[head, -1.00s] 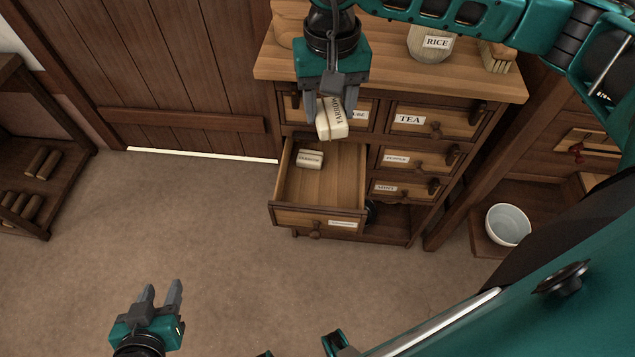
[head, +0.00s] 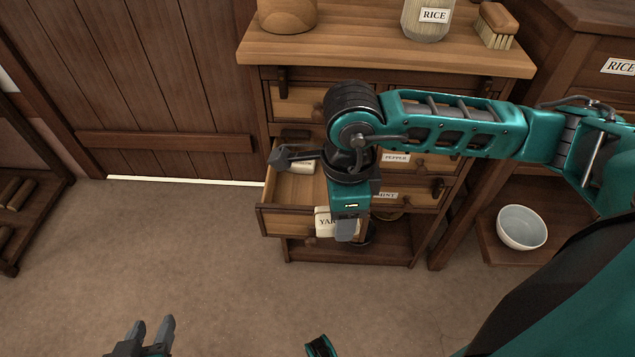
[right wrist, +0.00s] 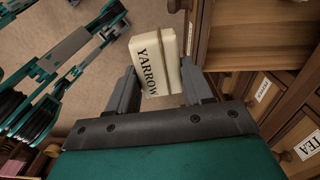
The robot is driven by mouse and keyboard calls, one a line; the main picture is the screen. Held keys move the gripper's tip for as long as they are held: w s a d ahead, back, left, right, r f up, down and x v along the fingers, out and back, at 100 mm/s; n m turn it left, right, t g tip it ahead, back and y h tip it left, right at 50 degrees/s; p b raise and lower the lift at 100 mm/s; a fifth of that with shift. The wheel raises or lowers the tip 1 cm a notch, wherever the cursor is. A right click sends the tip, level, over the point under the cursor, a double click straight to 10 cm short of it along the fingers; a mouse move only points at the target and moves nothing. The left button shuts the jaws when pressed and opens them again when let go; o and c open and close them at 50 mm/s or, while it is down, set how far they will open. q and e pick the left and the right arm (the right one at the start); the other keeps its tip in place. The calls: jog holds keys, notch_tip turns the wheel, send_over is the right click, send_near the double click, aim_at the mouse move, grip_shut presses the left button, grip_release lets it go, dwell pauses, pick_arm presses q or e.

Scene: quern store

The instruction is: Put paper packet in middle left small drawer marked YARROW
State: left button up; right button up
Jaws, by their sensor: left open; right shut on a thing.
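A white paper packet (right wrist: 155,64) marked YARROW is between the fingers of my right gripper (right wrist: 163,85), which is shut on it. In the head view the packet (head: 323,221) partly shows beside my right gripper (head: 343,226), overlapping the open drawer's front. The open left-hand drawer (head: 283,221) is pulled out of the cabinet; its label is hidden in the head view. In the right wrist view an open drawer (right wrist: 262,32) is right of the held packet. My left gripper (head: 151,328) is open and empty, low over the floor.
Shut drawers, one marked PEPPER (head: 398,157), are right of the open one. The cabinet top (head: 360,58) holds a RICE jar (head: 428,18), a brush (head: 497,25) and a wooden vessel (head: 287,14). A bowl (head: 521,227) stands right. The floor (head: 190,255) left is clear.

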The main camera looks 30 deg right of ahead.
jog(key=shift+s+f+m, duration=0.25)
jog(key=shift+f+m, duration=0.35)
jog(key=shift+m, duration=0.1)
jog(key=shift+w+d+b, duration=0.25)
jog(key=shift+w+b, duration=0.05)
jog(key=w+d+b, duration=0.1)
jog(key=w+d, duration=0.4)
jog(key=w, duration=0.3)
jog(key=w+d+b, duration=0.1)
jog(key=w+d, duration=0.3)
jog(key=w, duration=0.4)
jog(key=f, duration=0.2)
jog(key=f+b, duration=0.1)
jog(key=f, duration=0.1)
jog(key=d+f+b, duration=0.1)
jog(key=f, duration=0.2)
jog(key=shift+w+f, duration=0.1)
jog(key=shift+w, duration=0.05)
jog(key=shift+f+b, duration=0.4)
jog(key=shift+f, duration=0.15)
jog(key=o, duration=1.3)
jog(key=shift+r+p, duration=0.45)
jog(key=shift+r, duration=0.1)
notch_tip(320, 180, up, 8)
jog(key=p, duration=0.2)
jog(key=shift+f, duration=0.15)
